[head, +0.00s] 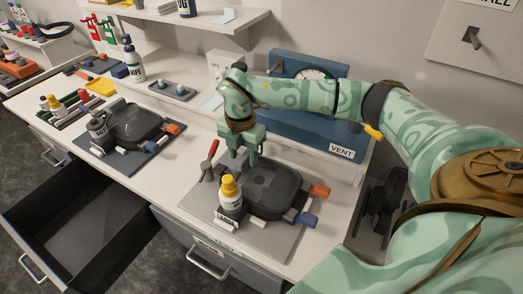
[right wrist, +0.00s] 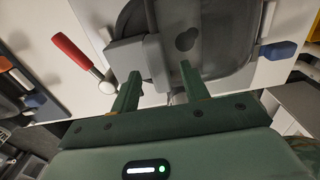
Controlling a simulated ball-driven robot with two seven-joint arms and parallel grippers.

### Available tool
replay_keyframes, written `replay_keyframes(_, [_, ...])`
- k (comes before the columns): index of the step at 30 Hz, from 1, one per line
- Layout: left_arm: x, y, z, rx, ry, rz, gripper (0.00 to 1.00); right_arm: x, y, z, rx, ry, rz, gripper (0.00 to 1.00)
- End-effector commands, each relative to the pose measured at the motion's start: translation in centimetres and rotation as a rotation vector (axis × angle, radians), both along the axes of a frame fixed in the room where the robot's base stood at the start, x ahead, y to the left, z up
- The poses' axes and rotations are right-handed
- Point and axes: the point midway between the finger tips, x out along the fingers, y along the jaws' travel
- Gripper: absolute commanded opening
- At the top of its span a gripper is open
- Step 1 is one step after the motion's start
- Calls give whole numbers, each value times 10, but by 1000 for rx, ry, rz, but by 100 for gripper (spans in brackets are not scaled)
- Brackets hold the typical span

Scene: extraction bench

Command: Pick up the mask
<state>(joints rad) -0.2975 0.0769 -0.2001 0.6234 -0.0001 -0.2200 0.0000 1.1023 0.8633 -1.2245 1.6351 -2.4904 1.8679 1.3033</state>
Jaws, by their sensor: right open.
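No thing is plainly marked as the mask. The likeliest is a dark grey rounded shell (head: 272,188) with orange and blue end pieces, lying on a grey mat (head: 196,200) at the front of the bench. It also shows in the right wrist view (right wrist: 215,35), partly cut off. My right gripper (head: 243,163) points down over the shell's far left edge. In the right wrist view my right gripper (right wrist: 160,72) is open, with a grey block of the shell showing between its fingers. I cannot tell whether they touch. My left gripper is out of view.
A yellow-capped bottle (head: 230,196) stands close in front of the shell. A red-handled tool (head: 210,158) is left of my gripper. A similar dark shell (head: 136,124) lies on another mat. The blue vent box (head: 322,122) stands behind. A drawer (head: 85,235) hangs open front left.

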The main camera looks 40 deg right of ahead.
Motion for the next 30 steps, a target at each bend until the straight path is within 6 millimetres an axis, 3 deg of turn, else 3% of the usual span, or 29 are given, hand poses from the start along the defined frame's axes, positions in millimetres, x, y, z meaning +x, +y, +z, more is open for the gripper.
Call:
replay_keyframes(6, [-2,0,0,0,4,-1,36,0,0,-1,0,-1,0,45])
replay_keyframes(11, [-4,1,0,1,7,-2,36,0,0,-1,0,-1,0,4])
replay_keyframes(12, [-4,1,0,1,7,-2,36,0,0,-1,0,-1,0,0])
replay_keyframes(23, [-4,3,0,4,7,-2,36,1,0,2,0,-3,-1,0])
replay_keyframes(30, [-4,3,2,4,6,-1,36,1,0,18,1,-5,-1,0])
